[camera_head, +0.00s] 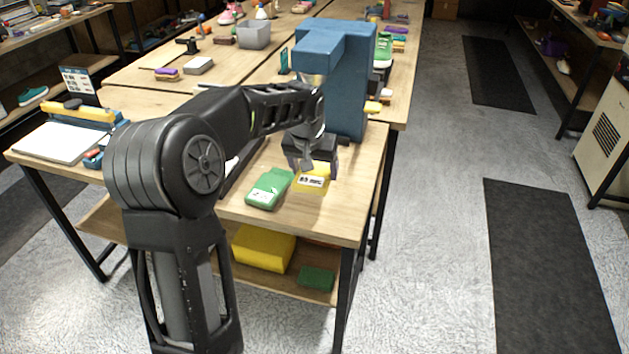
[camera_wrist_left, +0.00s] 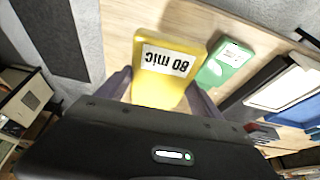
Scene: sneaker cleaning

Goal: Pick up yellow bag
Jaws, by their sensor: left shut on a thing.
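The yellow bag (camera_head: 311,182) has a white label and is at the front right of the wooden table (camera_head: 340,212). In the left wrist view the yellow bag (camera_wrist_left: 165,84) sits between the two fingers, its label reading "80 mic". My left gripper (camera_head: 312,165) points down over the bag and is shut on it, hiding its rear part. I cannot tell whether the bag is clear of the table. My right gripper does not show.
A green bag (camera_head: 269,188) lies close beside the yellow one, to its left. A tall blue machine (camera_head: 347,85) stands just behind my left gripper. The lower shelf holds a yellow block (camera_head: 263,249) and a green block (camera_head: 316,278).

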